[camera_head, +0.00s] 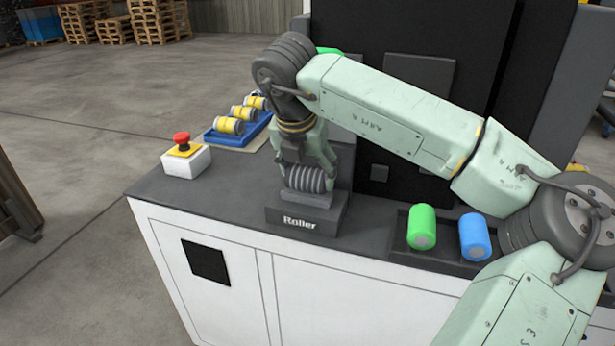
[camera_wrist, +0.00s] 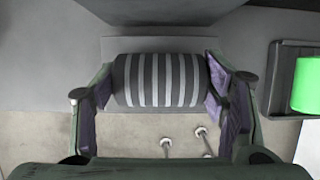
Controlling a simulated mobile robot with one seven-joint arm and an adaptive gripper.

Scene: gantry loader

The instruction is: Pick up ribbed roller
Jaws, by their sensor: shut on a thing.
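The ribbed roller (camera_head: 305,179) is grey with dark and light bands. It sits at the dark stand labelled "Roller" (camera_head: 300,224) on the counter, and I cannot tell whether it still touches the stand. My gripper (camera_head: 306,172) reaches down from above and is shut on the roller. In the wrist view the roller (camera_wrist: 157,80) lies level between the two purple-padded fingers of my gripper (camera_wrist: 160,85), one at each end. The roller's underside is hidden.
A green cylinder (camera_head: 422,226) and a blue cylinder (camera_head: 474,236) lie in a dark tray at the right. A blue tray (camera_head: 222,138) of yellow-banded rollers and a red emergency button (camera_head: 181,138) stand at the left. A dark machine panel (camera_head: 430,120) rises behind.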

